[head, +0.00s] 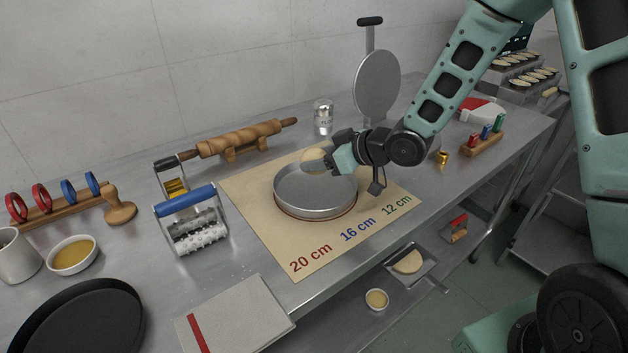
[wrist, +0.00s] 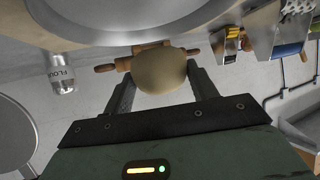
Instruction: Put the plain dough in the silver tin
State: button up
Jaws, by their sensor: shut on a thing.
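My gripper (head: 332,155) is shut on a pale round dough ball (head: 314,161). In the wrist view the dough (wrist: 161,72) sits between the two fingers. The silver tin is round and shallow, looks empty, and sits on the beige mat (head: 270,240). In the wrist view the tin's rim (wrist: 130,36) shows close to the dough. I cannot tell the exact height of the dough above the tin.
A rolling pin (head: 245,139) on a stand lies behind the mat. A flour shaker (head: 323,117) and an upright round press (head: 377,85) stand at the back. A blue-handled roller (head: 190,225) stands to the left. A dark pan (head: 80,318) and a book (head: 238,318) lie in front.

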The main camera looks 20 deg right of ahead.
aim_at(320, 192)
jog(key=shift+f, duration=2.85)
jog(key=shift+f, duration=0.15)
jog(key=o, duration=0.7)
jog(key=shift+o, duration=0.2)
